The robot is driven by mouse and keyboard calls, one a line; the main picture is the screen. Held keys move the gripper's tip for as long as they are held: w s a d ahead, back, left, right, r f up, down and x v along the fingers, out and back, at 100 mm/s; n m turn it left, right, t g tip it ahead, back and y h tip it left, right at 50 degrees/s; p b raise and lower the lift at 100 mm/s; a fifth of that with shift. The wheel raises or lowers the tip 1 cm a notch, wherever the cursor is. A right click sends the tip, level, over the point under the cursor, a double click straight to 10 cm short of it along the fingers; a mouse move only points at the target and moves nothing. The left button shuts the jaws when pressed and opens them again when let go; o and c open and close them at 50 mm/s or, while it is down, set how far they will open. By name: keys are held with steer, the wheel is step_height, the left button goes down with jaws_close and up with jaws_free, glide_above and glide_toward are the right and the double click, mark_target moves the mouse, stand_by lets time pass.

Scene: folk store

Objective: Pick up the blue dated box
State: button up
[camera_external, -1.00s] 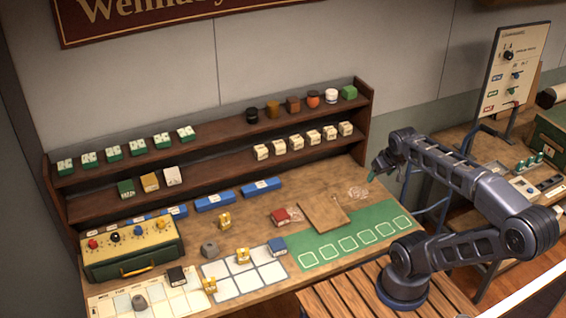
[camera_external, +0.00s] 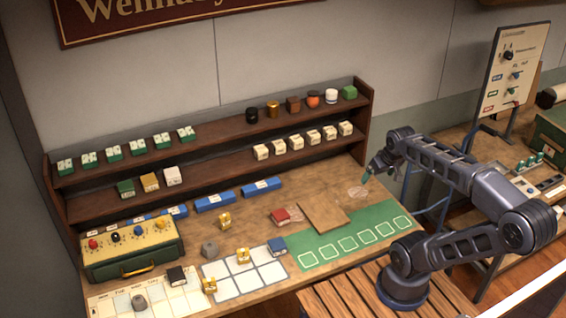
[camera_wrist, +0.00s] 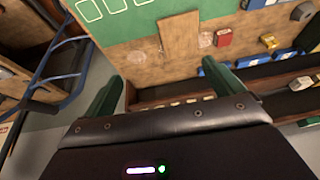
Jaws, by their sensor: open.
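A small blue box (camera_external: 277,246) sits on the table at the right edge of the white grid sheet (camera_external: 243,272); any date on it is too small to read. In the wrist view a blue box (camera_wrist: 257,3) shows at the top edge, partly cut off. Several long blue boxes (camera_external: 214,202) with white labels lie along the foot of the shelf. My gripper (camera_external: 366,177) hangs above the back right of the table, well to the right of and behind the small blue box. In the wrist view its green fingers (camera_wrist: 165,85) are apart with nothing between them.
A red box (camera_external: 280,216) and a brown board (camera_external: 324,217) lie between my gripper and the small blue box. A green mat (camera_external: 358,243) covers the front right. The two-tier shelf (camera_external: 215,138) with small goods stands behind. A yellow-topped case (camera_external: 130,250) stands at left.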

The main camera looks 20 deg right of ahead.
steer(key=w+a+f+m+g+y, duration=0.65)
steer(key=w+a+f, duration=0.35)
steer(key=a+f, duration=0.4)
steer(key=m+g+y, duration=0.2)
steer(key=m+y, duration=0.4)
steer(key=m, duration=0.1)
glide_toward(279, 242)
steer(key=shift+s+d+f, duration=0.1)
steer(key=shift+s+f, duration=0.1)
steer(key=shift+f, duration=0.05)
steer(key=shift+s+a+f+m, duration=0.1)
steer(key=shift+a+f+m, duration=0.2)
steer(key=shift+a, duration=0.2)
steer(key=x, duration=0.4)
steer(key=shift+s+a+f, duration=0.1)
steer(key=shift+a, duration=0.2)
steer(key=shift+r+x, duration=0.2)
steer(key=shift+x, duration=2.45)
steer(key=shift+a, duration=0.15)
steer(key=c, duration=1)
steer(key=shift+r, duration=0.1)
